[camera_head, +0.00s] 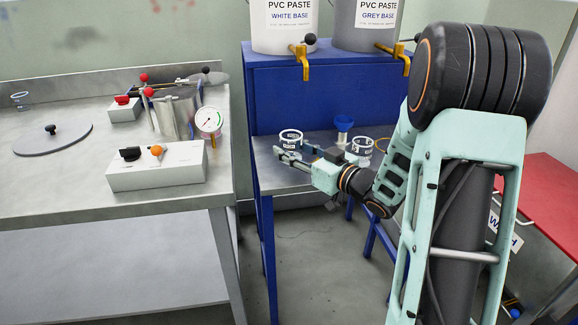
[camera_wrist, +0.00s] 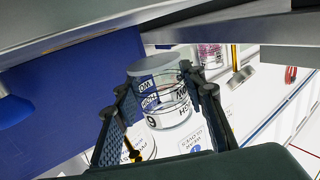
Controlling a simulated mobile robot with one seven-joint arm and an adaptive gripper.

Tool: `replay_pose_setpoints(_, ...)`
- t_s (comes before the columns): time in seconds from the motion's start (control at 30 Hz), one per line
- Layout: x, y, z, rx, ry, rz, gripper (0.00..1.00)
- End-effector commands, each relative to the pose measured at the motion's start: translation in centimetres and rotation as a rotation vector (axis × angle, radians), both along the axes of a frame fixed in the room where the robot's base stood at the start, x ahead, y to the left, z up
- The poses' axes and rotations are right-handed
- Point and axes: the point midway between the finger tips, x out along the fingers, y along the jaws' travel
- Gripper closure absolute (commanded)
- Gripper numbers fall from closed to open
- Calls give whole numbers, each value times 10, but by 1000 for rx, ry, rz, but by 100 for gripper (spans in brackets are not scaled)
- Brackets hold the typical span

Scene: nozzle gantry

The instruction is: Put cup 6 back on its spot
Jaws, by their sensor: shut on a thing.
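Cup 6 (camera_wrist: 172,108) is a clear cup with black and white lettering and a "6", held between the two dark fingers of my gripper (camera_wrist: 160,95). One end of the cup is a round grey face. In the head view, my gripper (camera_head: 283,157) is over the steel top of the blue bench. A cup with a black and white band (camera_head: 291,137) shows right at its fingers; its lower part is partly hidden. I cannot tell in these views which spot belongs to cup 6, or whether the cup touches the surface.
A second banded cup (camera_head: 364,147) and a blue funnel-like cup (camera_head: 343,123) stand to the right on the blue bench (camera_head: 262,190). White and grey paste buckets with yellow taps (camera_head: 303,62) stand above. A steel table (camera_head: 60,185) with a control box (camera_head: 157,168) is at left.

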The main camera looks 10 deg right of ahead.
Motion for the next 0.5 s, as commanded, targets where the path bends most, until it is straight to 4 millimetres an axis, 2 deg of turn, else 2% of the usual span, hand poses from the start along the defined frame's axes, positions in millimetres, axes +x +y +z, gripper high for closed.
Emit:
replay_pose_setpoints(0.13, 6, 7, -13, 0, 1, 3, 86)
replay_pose_setpoints(0.3, 6, 6, -41, -1, 2, 0, 86)
replay_pose_setpoints(0.5, 6, 5, -40, -1, 0, 0, 86)
